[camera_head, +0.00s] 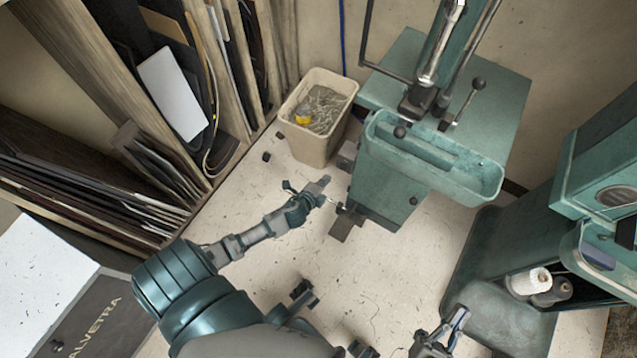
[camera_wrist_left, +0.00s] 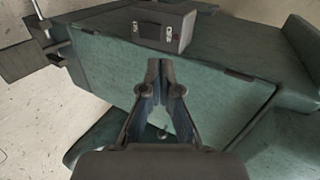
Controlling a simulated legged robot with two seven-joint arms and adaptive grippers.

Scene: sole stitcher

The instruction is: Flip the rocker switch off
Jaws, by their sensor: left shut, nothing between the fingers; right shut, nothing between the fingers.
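A green machine (camera_head: 385,185) stands in the middle of the head view, and its side panel (camera_wrist_left: 215,75) fills much of the left wrist view. My right gripper (camera_head: 458,318) is shut and empty at the bottom of the head view, away from the machine.
A beige bin (camera_head: 310,146) with scraps stands behind my left gripper. Wooden racks (camera_head: 70,50) with sheets fill the left side. Another green machine (camera_head: 590,185) with thread spools (camera_head: 528,282) stands at the right. The pale floor (camera_head: 385,285) between is mostly clear.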

